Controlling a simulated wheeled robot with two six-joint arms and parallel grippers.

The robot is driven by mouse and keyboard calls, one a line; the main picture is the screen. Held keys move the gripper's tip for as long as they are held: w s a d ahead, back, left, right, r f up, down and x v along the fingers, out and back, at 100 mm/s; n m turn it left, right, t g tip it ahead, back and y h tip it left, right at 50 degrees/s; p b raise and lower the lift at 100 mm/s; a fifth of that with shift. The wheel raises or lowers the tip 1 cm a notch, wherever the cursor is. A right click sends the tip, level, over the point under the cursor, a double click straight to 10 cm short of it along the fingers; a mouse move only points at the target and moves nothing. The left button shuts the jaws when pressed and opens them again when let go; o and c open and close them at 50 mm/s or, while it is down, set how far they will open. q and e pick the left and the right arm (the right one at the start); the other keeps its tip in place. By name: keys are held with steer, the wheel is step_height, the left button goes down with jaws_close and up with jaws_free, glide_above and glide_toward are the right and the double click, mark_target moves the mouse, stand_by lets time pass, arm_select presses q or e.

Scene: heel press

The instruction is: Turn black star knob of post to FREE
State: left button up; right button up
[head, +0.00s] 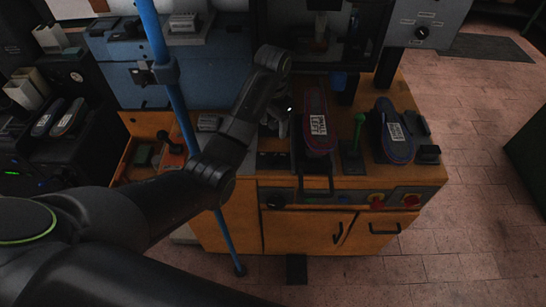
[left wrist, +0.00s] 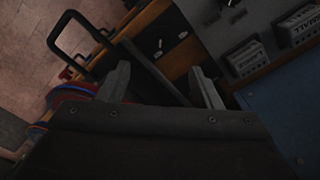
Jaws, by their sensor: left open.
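A tall blue post (head: 179,105) runs from the top of the head view down to the floor, left of centre. A dark collar (head: 165,73) sits on it high up, with a small dark part sticking out on its left; I cannot make out a star shape or the word FREE. My left gripper (head: 279,118) is over the workbench, right of the post and apart from it, partly hidden by its own arm. In the left wrist view my left gripper (left wrist: 161,86) is open and empty between its fingers. My right gripper is not in view.
The orange workbench (head: 305,224) holds a shoe sole (head: 317,122) on a slide, a second sole (head: 394,130) and a green lever (head: 358,128). Brick floor (head: 480,120) is clear at right.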

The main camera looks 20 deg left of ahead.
arm_select(q)
step_height(320, 180, down, 3)
steer(key=p, duration=0.1)
glide_above(273, 157)
step_height(273, 157, down, 5)
steer(key=shift+f, duration=0.1)
step_height(273, 157, down, 5)
steer(key=shift+r, duration=0.1)
steer(key=shift+f, duration=0.5)
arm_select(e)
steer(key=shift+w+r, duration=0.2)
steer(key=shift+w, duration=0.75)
arm_select(q)
steer(key=shift+w, duration=0.1)
steer(key=c, duration=1)
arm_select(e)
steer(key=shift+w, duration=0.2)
